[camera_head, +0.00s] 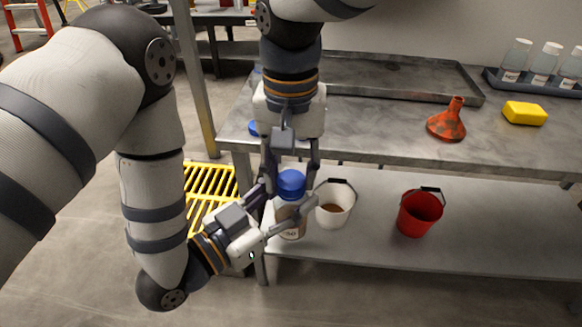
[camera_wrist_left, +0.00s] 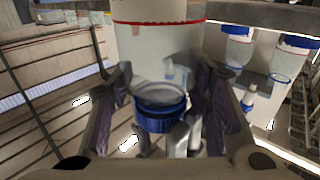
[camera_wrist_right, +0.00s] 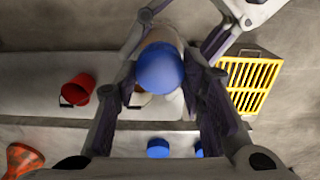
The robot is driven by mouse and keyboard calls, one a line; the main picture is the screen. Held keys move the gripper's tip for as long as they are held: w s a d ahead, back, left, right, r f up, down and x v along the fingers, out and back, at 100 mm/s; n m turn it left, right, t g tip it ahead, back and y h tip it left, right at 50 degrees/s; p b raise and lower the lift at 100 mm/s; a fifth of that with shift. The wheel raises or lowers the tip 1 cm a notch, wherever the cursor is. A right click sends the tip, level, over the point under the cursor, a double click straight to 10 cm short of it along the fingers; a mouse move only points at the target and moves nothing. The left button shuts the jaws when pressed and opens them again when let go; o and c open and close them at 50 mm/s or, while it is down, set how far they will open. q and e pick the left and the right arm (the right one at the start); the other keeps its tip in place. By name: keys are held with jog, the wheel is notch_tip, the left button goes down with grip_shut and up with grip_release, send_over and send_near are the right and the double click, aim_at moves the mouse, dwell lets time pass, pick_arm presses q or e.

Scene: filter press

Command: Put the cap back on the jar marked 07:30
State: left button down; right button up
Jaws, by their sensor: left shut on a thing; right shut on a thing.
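A clear jar (camera_head: 291,215) with a brownish lower part and a partly hidden label hangs upright off the bench's front edge. My left gripper (camera_head: 286,208) is shut around its body from the left. The blue cap (camera_head: 291,182) is at the jar's top, and my right gripper (camera_head: 291,176) is shut on it from above. In the right wrist view the cap (camera_wrist_right: 160,68) lies between the fingers, above the jar. In the left wrist view the jar (camera_wrist_left: 160,60) appears with the cap (camera_wrist_left: 160,115) at its mouth. I cannot tell whether the cap is threaded on.
A white bucket (camera_head: 334,215) and a red bucket (camera_head: 417,222) stand on the lower shelf. An orange funnel (camera_head: 447,122), a yellow sponge (camera_head: 525,113) and a tray of bottles (camera_head: 488,75) are on the bench. Two more blue caps (camera_wrist_right: 158,148) show on the bench near my right gripper.

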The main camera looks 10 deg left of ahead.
jog(key=m, duration=0.8)
jog(key=shift+m, duration=0.4)
jog(key=m, duration=0.5)
jog(key=shift+m, duration=0.4)
jog(key=m, duration=0.3)
jog(key=o, duration=0.7)
jog(key=shift+o, duration=0.2)
jog(key=shift+r, duration=2.35)
jog(key=shift+s, duration=0.1)
jog(key=shift+c, duration=0.2)
